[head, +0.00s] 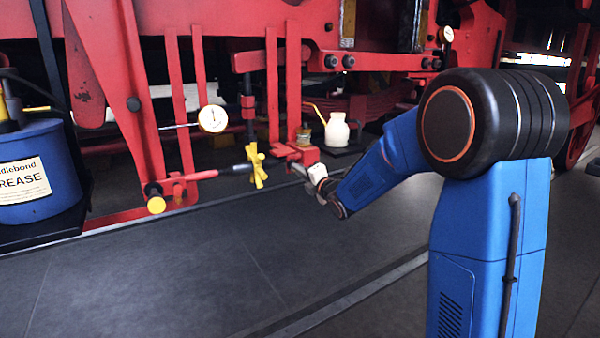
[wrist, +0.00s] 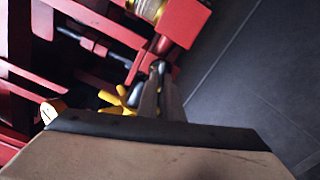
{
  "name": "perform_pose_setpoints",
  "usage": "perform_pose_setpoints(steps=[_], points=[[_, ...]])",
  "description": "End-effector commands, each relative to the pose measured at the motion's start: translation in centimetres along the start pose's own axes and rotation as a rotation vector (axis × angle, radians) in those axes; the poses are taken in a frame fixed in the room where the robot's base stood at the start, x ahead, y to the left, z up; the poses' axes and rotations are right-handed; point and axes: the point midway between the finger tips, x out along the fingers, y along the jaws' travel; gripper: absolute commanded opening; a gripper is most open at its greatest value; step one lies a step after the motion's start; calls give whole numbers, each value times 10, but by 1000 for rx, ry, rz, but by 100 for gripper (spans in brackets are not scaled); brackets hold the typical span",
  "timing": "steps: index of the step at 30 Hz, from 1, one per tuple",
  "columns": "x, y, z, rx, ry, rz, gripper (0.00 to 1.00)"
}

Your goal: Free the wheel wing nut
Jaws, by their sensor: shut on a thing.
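My gripper (head: 300,172) is shut just below the red block (head: 297,153), right of the yellow star-shaped handwheel (head: 257,165). In the wrist view my gripper's fingers (wrist: 157,72) close at the lower end of the red bracket. What they hold is small and mostly hidden between them; by its place it looks like the wing nut. The yellow handwheel (wrist: 118,100) shows to the left of the fingers, partly hidden behind the gripper body. The red block (wrist: 184,22) is above the fingers.
A dial gauge (head: 212,119) and a red rod with a yellow end (head: 156,204) are left of the handwheel. A white oil bottle (head: 337,130) stands behind my arm. A blue grease drum (head: 38,172) is far left. The grey floor (head: 230,260) in front is clear.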

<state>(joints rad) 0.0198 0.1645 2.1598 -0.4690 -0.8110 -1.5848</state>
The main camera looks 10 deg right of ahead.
Motion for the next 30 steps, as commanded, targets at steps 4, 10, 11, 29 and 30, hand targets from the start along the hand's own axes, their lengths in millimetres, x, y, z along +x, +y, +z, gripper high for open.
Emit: perform_pose_setpoints(steps=[4, 10, 11, 29, 30], points=[[0, -1, -1, 0, 2, -1, 25], [0, 0, -1, 1, 1, -1, 25], [0, 0, 0, 1, 1, -1, 25], [-86, 0, 0, 0, -1, 0, 25], [-93, 0, 0, 0, -1, -1, 25]])
